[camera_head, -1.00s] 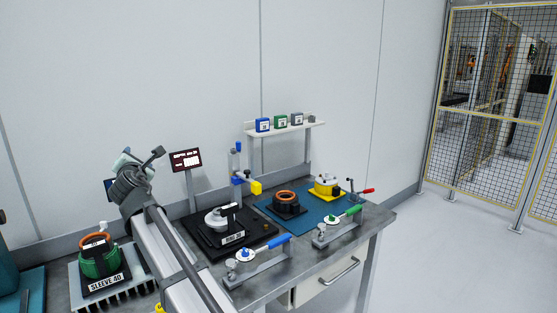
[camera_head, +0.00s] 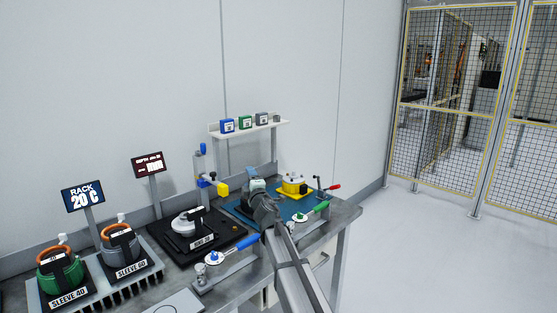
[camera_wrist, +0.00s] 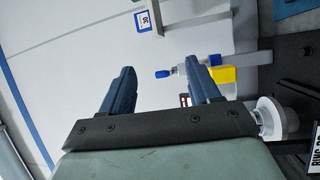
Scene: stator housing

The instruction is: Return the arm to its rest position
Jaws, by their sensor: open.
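My gripper (camera_wrist: 164,80) is open and empty in the wrist view, its two blue fingers apart with the pale wall between them. In the head view my gripper (camera_head: 256,184) is above the blue mat (camera_head: 233,208) on the bench. It hides the black part with the orange ring that sat on that mat. The yellow fixture (camera_head: 293,187) stands just right of it. No held thing shows between the fingers.
A rack with a green sleeve (camera_head: 61,274) and a grey sleeve (camera_head: 123,250) is at left. A black plate with a silver part (camera_head: 187,223) is mid-bench. Toggle clamps with blue (camera_head: 239,246) and green handles line the front. A shelf (camera_head: 250,130) stands behind.

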